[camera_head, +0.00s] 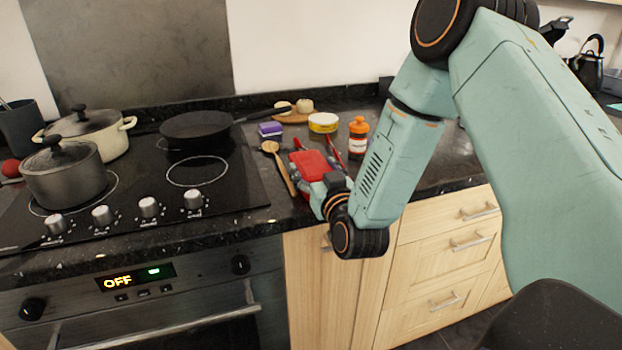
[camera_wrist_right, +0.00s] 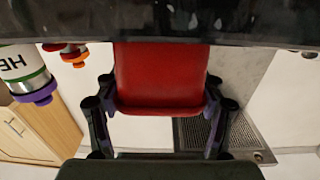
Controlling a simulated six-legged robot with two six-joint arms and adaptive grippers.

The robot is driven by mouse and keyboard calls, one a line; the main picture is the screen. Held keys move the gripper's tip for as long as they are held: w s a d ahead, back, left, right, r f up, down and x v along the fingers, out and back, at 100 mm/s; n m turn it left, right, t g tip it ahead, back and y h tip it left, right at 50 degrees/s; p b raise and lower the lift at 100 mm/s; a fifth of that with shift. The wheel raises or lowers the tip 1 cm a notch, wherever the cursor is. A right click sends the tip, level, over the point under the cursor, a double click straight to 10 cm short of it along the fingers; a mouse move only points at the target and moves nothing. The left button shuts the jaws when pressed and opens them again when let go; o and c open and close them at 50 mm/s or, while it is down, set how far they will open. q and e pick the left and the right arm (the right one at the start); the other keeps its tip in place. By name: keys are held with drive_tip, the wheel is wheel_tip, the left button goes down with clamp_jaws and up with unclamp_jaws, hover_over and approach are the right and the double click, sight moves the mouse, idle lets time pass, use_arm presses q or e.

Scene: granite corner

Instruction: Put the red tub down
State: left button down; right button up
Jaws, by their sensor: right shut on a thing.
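The red tub (camera_head: 308,165) is at the worktop to the right of the hob in the head view. My right gripper (camera_head: 316,172) is shut on it, reaching in from the right. In the right wrist view, the red tub (camera_wrist_right: 160,76) lies between the two dark fingers of the gripper (camera_wrist_right: 158,108), one on each side. That view is upside down, and the tub's lower end meets the dark worktop band at the top. I cannot tell for sure whether the tub touches the worktop. My left gripper is not in view.
A wooden spoon (camera_head: 280,166) lies just left of the tub. The hob at left holds pots (camera_head: 66,178) and a black pan (camera_head: 195,128). Free worktop shows farther right (camera_head: 455,153).

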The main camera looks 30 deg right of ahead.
drive_tip(key=shift+r, duration=0.1)
drive_tip(key=c, duration=0.8)
wheel_tip(320, 180, up, 9)
drive_tip(key=p, duration=0.2)
drive_tip(key=shift+p, duration=0.3)
drive_tip(key=shift+r, duration=0.35)
